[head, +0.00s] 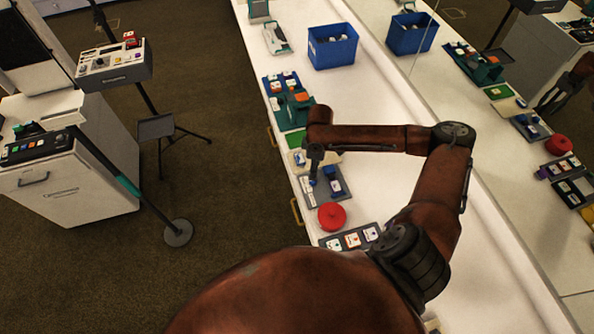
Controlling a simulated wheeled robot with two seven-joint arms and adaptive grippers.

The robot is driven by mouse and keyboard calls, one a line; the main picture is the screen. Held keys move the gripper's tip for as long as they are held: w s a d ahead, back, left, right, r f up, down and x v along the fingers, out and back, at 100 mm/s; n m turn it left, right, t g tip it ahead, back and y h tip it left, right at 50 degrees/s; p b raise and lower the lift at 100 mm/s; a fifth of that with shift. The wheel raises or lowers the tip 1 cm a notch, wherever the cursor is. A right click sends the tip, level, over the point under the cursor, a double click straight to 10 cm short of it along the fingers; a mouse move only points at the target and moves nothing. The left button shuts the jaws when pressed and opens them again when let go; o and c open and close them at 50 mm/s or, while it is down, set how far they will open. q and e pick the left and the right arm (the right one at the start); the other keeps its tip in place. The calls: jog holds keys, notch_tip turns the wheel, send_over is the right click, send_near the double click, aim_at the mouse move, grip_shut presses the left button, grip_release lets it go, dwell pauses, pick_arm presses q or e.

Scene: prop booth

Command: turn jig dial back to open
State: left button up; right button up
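A grey jig (312,191) lies on the white worktop near its left edge, with dark blue parts on it. A round red piece (332,215) sits at its near end; I cannot tell whether this is the dial. My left arm reaches in from the bottom, bends on the right and comes back left over the worktop. My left gripper (313,179) is small and dark, pointing down at the jig's left part, away from the red piece. I cannot tell whether it touches the jig, and its finger opening is too small to make out. My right gripper is out of view.
Beyond the jig are a green pad (296,142), a teal fixture (291,108) and a blue bin (332,46). A card tray (350,240) lies nearer. A mirror-like panel on the right repeats these things. A white cabinet (75,180) and a stand (178,232) are on the left floor.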

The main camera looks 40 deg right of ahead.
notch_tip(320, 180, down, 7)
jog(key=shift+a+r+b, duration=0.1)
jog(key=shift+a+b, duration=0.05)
jog(key=shift+b, duration=0.15)
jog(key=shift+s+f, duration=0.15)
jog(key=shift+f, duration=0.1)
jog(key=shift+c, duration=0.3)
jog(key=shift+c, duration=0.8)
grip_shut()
